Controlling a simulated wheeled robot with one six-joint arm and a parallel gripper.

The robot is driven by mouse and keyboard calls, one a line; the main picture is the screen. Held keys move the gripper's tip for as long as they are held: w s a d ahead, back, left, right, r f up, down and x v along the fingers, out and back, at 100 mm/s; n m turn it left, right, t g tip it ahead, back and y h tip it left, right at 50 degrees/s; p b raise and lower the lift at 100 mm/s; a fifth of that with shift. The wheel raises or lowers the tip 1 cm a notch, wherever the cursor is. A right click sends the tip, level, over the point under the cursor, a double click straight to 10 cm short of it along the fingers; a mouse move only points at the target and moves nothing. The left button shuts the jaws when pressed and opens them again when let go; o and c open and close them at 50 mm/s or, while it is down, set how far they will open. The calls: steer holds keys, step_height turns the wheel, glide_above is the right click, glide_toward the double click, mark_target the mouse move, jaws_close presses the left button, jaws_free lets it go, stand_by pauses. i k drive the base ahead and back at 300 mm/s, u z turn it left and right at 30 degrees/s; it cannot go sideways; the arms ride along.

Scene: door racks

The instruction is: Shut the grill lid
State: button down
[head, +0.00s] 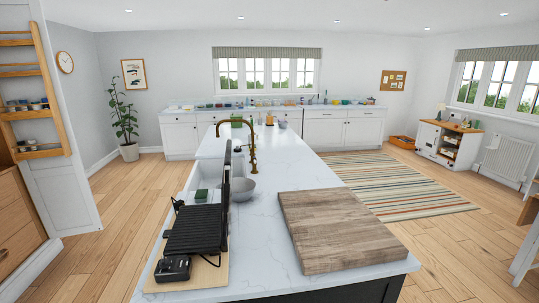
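A black grill stands on a thin wooden board (214,274) at the near left end of the white island counter. Its ribbed lower plate (195,230) faces up and looks bare. A dark upright panel (226,195), seen nearly edge-on at the right side of the plate, appears to be the grill lid, standing open. A black box (173,268) with small controls sits at the grill's near end. My gripper is not in view.
A large wooden chopping block (339,231) lies to the right of the grill, with bare counter (263,255) between. A grey bowl (242,188), a brass tap (252,150) and a sink are behind. Wooden floor is clear left of the island; a striped rug (395,185) lies right.

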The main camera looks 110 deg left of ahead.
mark_target(227, 165)
steer(key=i, duration=0.1)
steer(key=u, duration=3.8)
steer(key=i, duration=0.9)
